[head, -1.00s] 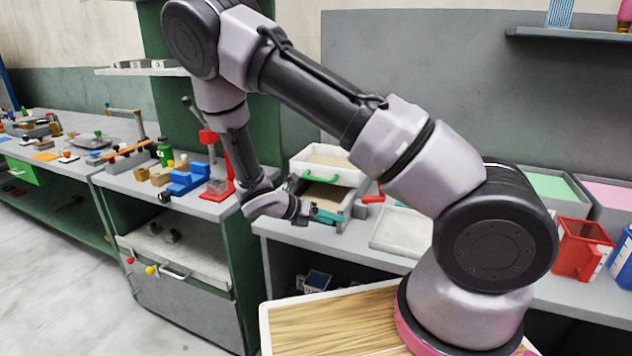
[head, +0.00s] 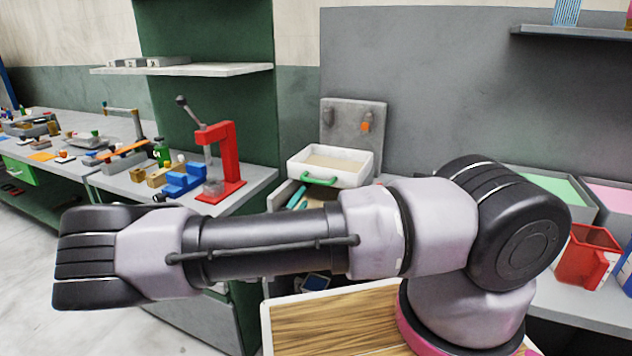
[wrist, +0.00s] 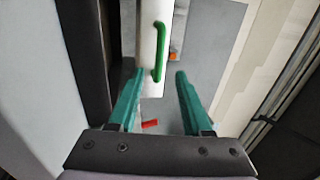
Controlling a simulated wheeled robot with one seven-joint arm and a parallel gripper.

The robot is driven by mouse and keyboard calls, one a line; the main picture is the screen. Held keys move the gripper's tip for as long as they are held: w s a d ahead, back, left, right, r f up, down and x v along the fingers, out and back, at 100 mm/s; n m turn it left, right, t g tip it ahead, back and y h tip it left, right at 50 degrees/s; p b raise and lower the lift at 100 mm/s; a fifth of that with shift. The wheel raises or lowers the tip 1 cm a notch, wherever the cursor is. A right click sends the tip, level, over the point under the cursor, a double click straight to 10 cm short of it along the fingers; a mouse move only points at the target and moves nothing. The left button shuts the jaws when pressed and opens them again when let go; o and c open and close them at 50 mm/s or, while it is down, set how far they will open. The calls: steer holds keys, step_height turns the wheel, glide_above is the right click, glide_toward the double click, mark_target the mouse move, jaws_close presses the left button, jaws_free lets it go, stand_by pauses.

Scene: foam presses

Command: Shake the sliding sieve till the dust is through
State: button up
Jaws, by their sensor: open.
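The sliding sieve (head: 352,178) is a white-walled tray with pale material inside, seated at the back of the bench. Its green handle (head: 318,181) faces me. In the wrist view the handle (wrist: 160,50) stands upright in the picture on the white front wall (wrist: 148,60). My gripper (wrist: 160,74) is open, with its teal fingers spread either side of the handle's line. The handle's lower end shows level with the fingertips; I cannot tell how deep it sits between them. In the head view a teal finger (head: 297,197) shows just below the handle; my arm hides the rest.
A red press (head: 226,160) and blue block (head: 184,180) stand on the left bench. A grey upright panel (head: 343,122) with an orange piece is behind the sieve. A red bin (head: 584,265) stands far right. My arm covers the bench front.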

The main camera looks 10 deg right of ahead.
mark_target(315, 181)
steer(key=x, duration=1)
steer(key=shift+s, duration=0.1)
jaws_close()
stand_by(1.1)
